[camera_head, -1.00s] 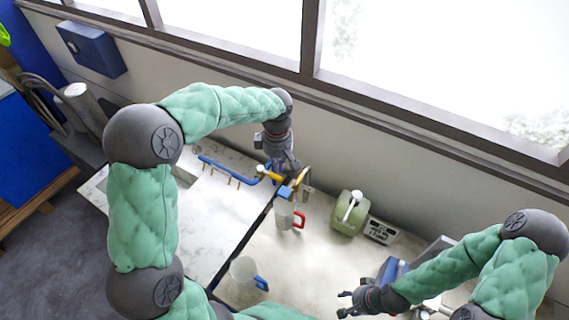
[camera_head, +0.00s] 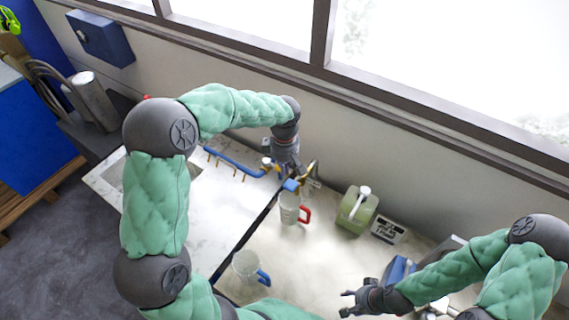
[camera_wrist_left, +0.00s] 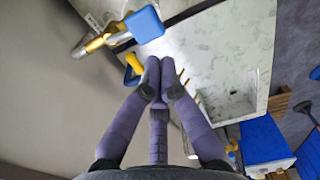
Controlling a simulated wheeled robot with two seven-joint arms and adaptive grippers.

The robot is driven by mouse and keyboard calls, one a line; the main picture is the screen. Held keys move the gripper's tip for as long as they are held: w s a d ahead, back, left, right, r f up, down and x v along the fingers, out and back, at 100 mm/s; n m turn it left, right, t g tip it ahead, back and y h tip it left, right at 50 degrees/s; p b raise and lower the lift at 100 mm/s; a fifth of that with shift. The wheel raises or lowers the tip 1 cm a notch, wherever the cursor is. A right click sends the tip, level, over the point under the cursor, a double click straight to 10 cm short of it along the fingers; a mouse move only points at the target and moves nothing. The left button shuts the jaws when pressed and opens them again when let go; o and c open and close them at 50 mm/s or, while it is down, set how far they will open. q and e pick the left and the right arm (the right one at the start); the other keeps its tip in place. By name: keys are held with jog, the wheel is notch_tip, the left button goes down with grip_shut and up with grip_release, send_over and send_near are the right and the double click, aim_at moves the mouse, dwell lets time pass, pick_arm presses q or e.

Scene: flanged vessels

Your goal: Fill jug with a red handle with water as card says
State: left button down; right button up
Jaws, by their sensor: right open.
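The clear jug with a red handle (camera_head: 289,209) stands upright on the counter, below a blue-ended yellow tap (camera_head: 291,185). The tap also shows in the left wrist view (camera_wrist_left: 145,25). The card (camera_head: 389,229) stands at the back wall; its writing is too small to read. My left gripper (camera_head: 287,168) is above and behind the jug, by the tap. In the left wrist view its fingers (camera_wrist_left: 158,78) meet at the tips, with nothing visible between them, beside a yellow and blue fitting (camera_wrist_left: 133,66). My right gripper (camera_head: 350,301) is open and empty at the front right.
A clear jug with a blue handle (camera_head: 246,267) stands at the front. A green container with a white top (camera_head: 357,209) stands beside the card. A blue pipe (camera_head: 232,160) runs along the back left. A blue object (camera_head: 399,270) lies near my right arm. The counter's middle is clear.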

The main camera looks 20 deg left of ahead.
aim_at(285, 185)
pick_arm(q)
jog(key=shift+f+b, duration=1.1)
jog(key=shift+f, duration=2.1)
pick_arm(e)
jog(key=shift+f, duration=1.45)
